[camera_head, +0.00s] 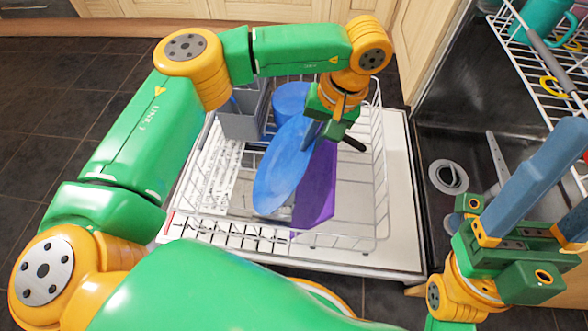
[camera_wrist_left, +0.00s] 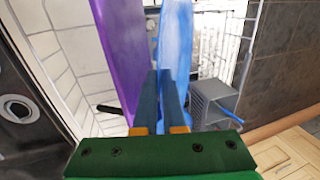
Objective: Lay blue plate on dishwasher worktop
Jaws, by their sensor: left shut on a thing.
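The blue plate (camera_head: 280,170) stands on edge in the wire lower rack (camera_head: 375,190), leaning a little. My left gripper (camera_head: 311,132) is shut on its upper edge. In the left wrist view the plate (camera_wrist_left: 177,45) runs between the fingertips (camera_wrist_left: 164,75). A purple plate (camera_head: 318,185) stands close beside it on the right in the head view, and on the left in the wrist view (camera_wrist_left: 121,50). My right gripper (camera_head: 545,190) is empty at the right, its two blue-grey fingers apart. I cannot make out the worktop.
A grey cutlery basket (camera_head: 240,122) and a blue round item (camera_head: 291,98) are in the rack's far left. A dark-handled utensil (camera_head: 352,143) lies near my left gripper. The upper rack (camera_head: 535,60) holds a teal mug (camera_head: 548,20). The dark floor at left is clear.

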